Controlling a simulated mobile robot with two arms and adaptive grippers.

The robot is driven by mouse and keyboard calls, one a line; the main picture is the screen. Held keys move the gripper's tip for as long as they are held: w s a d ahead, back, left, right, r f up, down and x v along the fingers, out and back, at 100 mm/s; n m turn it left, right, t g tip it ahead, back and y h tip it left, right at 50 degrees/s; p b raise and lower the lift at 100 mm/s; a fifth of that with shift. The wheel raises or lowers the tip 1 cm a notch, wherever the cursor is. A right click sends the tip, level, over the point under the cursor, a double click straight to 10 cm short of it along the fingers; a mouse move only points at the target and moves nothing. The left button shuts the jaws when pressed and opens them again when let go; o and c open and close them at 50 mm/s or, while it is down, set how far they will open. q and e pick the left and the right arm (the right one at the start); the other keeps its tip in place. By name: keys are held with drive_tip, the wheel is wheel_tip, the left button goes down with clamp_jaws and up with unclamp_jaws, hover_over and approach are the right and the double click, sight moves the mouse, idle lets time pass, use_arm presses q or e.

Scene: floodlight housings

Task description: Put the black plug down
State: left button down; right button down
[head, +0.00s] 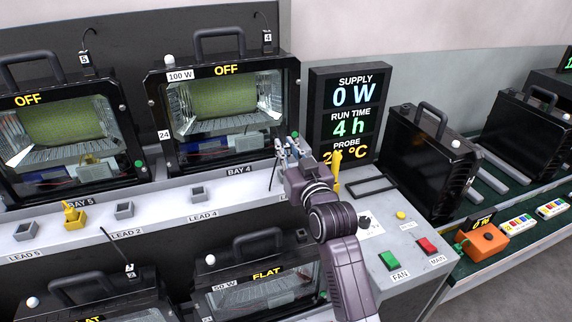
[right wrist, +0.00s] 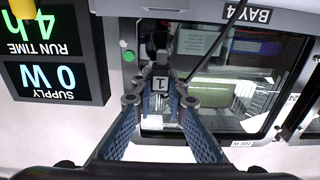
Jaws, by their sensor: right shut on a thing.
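My right gripper (head: 285,150) is raised in front of the lower right of the bay 4 floodlight, above the grey ledge (head: 240,190). In the right wrist view the gripper (right wrist: 160,108) is shut on a black plug (right wrist: 160,70) with a white tag reading 1. A dark cable (right wrist: 213,42) runs near the plug in that view. In the head view the gripper mostly hides the plug. Other black plugs, tagged 5 (head: 88,60), 4 (head: 267,40) and 2 (head: 129,270), are apart from the gripper. My left gripper is not in view.
Grey sockets (head: 124,210) (head: 198,194) line the ledge, and a yellow plug (head: 75,215) stands in one. The supply display (head: 345,100) and a yellow probe (head: 336,165) are close right of the gripper. Fan (head: 389,260) and main (head: 427,246) switches are at front right.

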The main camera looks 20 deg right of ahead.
drive_tip(key=shift+f, duration=0.75)
wheel_tip(320, 180, down, 4)
drive_tip(key=shift+r, duration=0.25)
drive_tip(key=shift+f, duration=0.25)
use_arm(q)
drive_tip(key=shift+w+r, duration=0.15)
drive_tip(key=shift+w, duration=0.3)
use_arm(e)
drive_tip(key=shift+f, duration=0.15)
drive_tip(key=c, duration=1.9)
unclamp_jaws()
drive_tip(key=shift+c, duration=0.2)
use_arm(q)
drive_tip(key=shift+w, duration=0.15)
